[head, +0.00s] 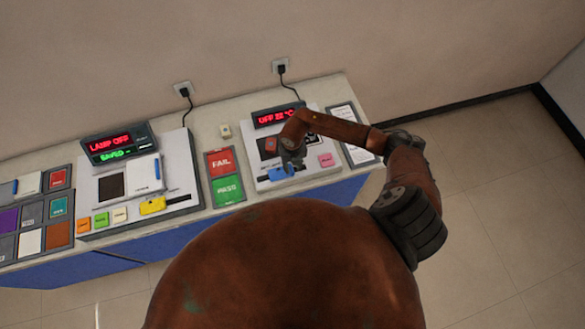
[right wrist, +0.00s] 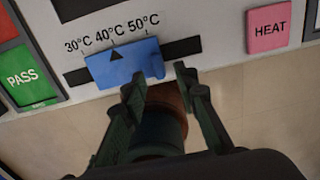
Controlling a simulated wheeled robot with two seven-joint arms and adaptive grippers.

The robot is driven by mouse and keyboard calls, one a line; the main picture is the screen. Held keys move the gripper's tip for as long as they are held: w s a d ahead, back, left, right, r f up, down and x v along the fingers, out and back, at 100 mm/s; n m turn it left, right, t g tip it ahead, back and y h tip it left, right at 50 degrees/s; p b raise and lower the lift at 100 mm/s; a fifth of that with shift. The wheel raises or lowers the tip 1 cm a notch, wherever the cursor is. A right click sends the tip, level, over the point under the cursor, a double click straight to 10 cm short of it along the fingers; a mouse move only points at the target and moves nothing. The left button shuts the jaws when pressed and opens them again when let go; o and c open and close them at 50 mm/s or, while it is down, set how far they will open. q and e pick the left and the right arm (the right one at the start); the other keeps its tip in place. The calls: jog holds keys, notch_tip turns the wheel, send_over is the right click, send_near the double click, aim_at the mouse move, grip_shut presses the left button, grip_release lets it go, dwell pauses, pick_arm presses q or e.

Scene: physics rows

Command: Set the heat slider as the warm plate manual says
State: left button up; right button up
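The warm plate unit (head: 318,178) stands at the right of the bench; its red display (head: 277,116) reads OFF and a temperature too blurred to read surely. Its blue heat slider (right wrist: 112,72) sits in a dark slot, and it also shows in the head view (head: 275,174). The slider's black triangle points at about 40°C, between the 30°C and 50°C marks. My right gripper (right wrist: 160,78) is open, its fingertips apart around the slider's raised right-hand tab; contact is unclear. The manual sheet (head: 345,118) lies right of the unit, its text unreadable. My left gripper is out of view.
A pink HEAT button (right wrist: 268,27) is right of the slider. Red FAIL (head: 221,162) and green PASS (head: 228,190) pads lie left of the unit. A lamp unit (head: 175,190) with a yellow slider stands further left. Coloured tiles fill the far left.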

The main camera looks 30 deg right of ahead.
jog(key=shift+f, duration=1.2)
jog(key=shift+c, duration=0.7)
grip_shut()
